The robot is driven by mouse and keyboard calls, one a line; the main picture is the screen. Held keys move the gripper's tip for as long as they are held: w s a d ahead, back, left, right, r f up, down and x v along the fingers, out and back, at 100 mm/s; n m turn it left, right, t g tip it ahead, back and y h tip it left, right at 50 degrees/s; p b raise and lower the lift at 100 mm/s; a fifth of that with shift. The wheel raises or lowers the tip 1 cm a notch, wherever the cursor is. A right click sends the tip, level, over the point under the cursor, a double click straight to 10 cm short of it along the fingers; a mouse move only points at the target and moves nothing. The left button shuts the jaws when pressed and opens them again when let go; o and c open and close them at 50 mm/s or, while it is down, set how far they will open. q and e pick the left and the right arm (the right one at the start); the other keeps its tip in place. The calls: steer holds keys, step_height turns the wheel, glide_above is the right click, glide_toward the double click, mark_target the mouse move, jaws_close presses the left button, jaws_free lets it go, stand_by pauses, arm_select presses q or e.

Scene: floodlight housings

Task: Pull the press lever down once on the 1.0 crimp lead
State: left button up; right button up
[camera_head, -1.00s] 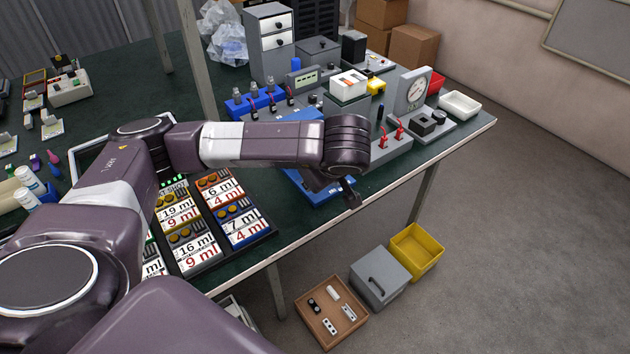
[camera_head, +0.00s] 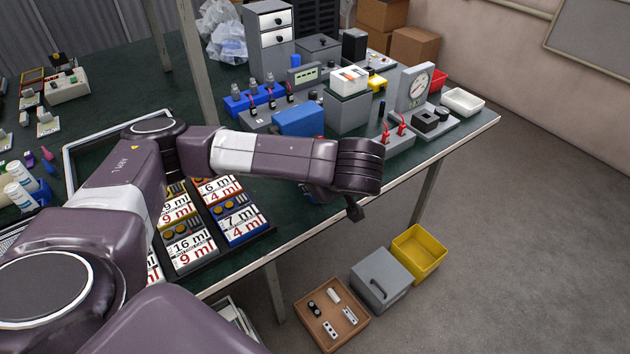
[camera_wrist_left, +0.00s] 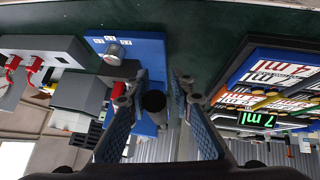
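The press is blue; in the head view its box-shaped blue top (camera_head: 298,121) shows behind my left forearm, which hides most of the rest. In the left wrist view its blue plate (camera_wrist_left: 150,55) carries a grey round knob (camera_wrist_left: 115,52) and small white labels. A dark round-ended bar (camera_wrist_left: 153,101), which looks like the press lever's grip, shows between the fingers of my left gripper (camera_wrist_left: 160,85). The fingers stand apart on either side of it; firm contact is not clear. In the head view the left gripper (camera_head: 355,208) is at the table's front edge. My right gripper is not in view.
A black rack (camera_head: 262,228) of labelled boxes lies left of the gripper. A gauge stand (camera_head: 414,88) and red-clipped leads (camera_head: 401,124) are to the right. A wooden tray (camera_head: 351,339), grey box (camera_head: 382,279) and yellow bin (camera_head: 418,253) are on the floor.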

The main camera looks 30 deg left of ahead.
arm_select(q)
steer(key=o, duration=0.3)
steer(key=shift+a, duration=0.1)
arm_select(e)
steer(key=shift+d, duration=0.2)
arm_select(q)
steer(key=shift+o, duration=0.2)
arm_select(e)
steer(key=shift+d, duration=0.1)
arm_select(q)
steer(key=shift+v, duration=0.9)
steer(key=v, duration=0.6)
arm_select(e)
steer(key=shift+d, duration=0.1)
arm_select(q)
steer(key=shift+s, duration=0.1)
steer(key=shift+r, duration=0.15)
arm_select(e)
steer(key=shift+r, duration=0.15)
